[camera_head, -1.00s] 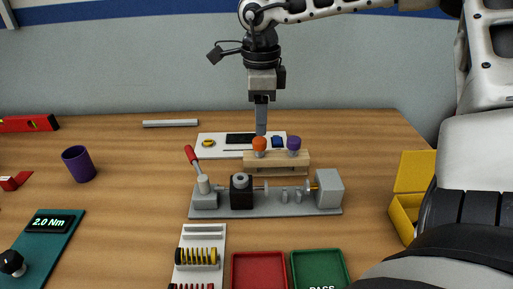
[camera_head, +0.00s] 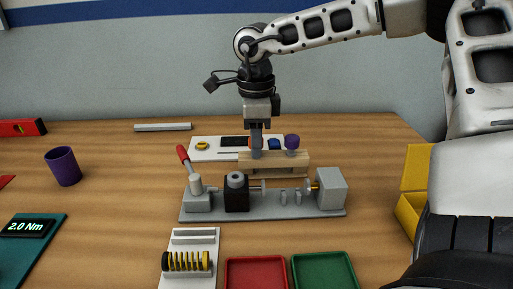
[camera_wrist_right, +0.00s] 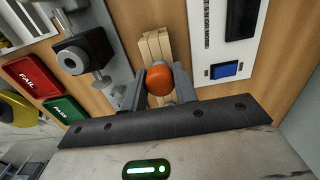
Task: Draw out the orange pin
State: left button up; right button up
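The orange pin (camera_wrist_right: 160,79) stands in the wooden block (camera_head: 295,170) behind the grey test fixture. In the head view the fingers of my right gripper (camera_head: 257,154) cover most of it. In the right wrist view its round orange head sits between the two fingers of the right gripper (camera_wrist_right: 160,88). The fingers look open around the head, one on each side; whether they touch it is hard to tell. A purple-headed pin (camera_head: 292,142) stands in the same block just to the right. My left gripper is out of view.
The fixture (camera_head: 262,208) with a red-handled lever (camera_head: 184,156) is in front of the block. A white board (camera_head: 205,155) lies behind. Red (camera_head: 256,272) and green (camera_head: 322,272) trays are at the front, a yellow bin (camera_head: 417,168) at right.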

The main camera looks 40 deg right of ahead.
jog(key=shift+c, duration=1.2)
jog(key=shift+r, duration=0.15)
jog(key=shift+r+p, duration=1.75)
jog(key=shift+r, duration=1)
jog(key=shift+r+p, duration=1.2)
jog(key=shift+r, duration=0.8)
